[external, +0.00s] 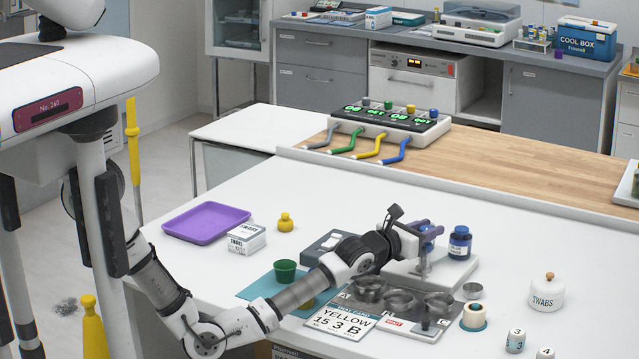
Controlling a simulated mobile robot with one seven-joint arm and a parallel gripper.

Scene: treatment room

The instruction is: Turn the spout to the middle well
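A dispenser with a blue-purple head (427,229) on a metal post stands on a white base (400,272) on the white table. Its spout is small and partly hidden by my arm, so I cannot tell which way it points. In front of it is a grey plate with three round metal wells: a left well (369,287), a middle well (399,301) and a right well (438,304). My gripper (415,235) is at the left side of the dispenser head, close to or touching it. I cannot make out its fingers.
A card reading "YELLOW 15 3 B" (343,322) lies in front of the wells. A green cup (285,271), white box (247,238), purple tray (206,224) and swabs jar (546,292) stand around. The table's right rear is clear.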

